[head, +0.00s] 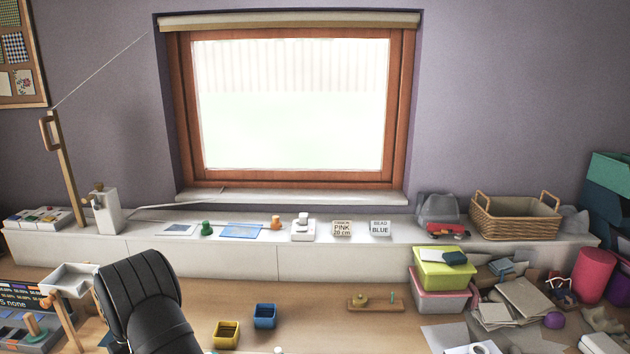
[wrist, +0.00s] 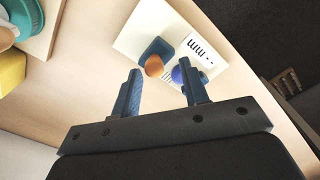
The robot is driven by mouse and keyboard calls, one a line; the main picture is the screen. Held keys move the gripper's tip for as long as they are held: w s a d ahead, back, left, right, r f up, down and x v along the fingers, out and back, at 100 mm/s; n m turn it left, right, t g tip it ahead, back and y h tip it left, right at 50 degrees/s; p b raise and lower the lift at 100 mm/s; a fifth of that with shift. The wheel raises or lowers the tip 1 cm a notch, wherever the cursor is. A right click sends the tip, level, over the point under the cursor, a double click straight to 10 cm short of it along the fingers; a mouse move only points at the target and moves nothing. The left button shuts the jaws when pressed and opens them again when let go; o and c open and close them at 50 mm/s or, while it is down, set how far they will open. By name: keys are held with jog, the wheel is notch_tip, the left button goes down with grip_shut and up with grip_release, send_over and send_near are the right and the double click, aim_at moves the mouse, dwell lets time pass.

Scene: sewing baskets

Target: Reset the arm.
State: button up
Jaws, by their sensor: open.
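My gripper (wrist: 160,88) shows in the wrist view with its two dark blue fingers apart. Nothing is held between them. Beyond the fingertips is a cream board (wrist: 150,30) bearing a dark blue block, an orange round piece (wrist: 154,66), a blue round piece (wrist: 177,75) and a white label with black marks. The gap between the fingertips and these pieces is hard to judge. In the head view my black arm rises at the lower left; the gripper itself is not visible there.
In the wrist view a yellow block (wrist: 10,70) and a teal round thing (wrist: 22,18) sit at the left. In the head view a yellow box (head: 226,334) and a blue box (head: 264,316) stand on the desk (head: 320,330). Clutter fills the right; the middle desk is mostly clear.

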notch_tip(320, 180, up, 18)
jog(key=d+r+m+y, duration=0.4)
jog(key=d+r+m, duration=0.2)
jog(key=d+m, duration=0.4)
jog(key=shift+w+d+m+y, duration=0.15)
jog(key=shift+d+m+y, duration=0.15)
jog(key=shift+d+m, duration=0.1)
dwell(0.3)
jog(key=o, duration=0.4)
jog(key=shift+r, duration=0.2)
jog(key=shift+c, duration=0.2)
jog(key=o, duration=0.7)
jog(key=shift+d+r, duration=1.2)
jog(key=shift+r, duration=0.05)
jog(key=shift+o, duration=1.2)
jog(key=shift+d+r, duration=0.2)
jog(key=shift+d, duration=0.05)
jog(key=x, duration=0.9)
jog(key=shift+a+f, duration=0.2)
jog(key=shift+f, duration=0.15)
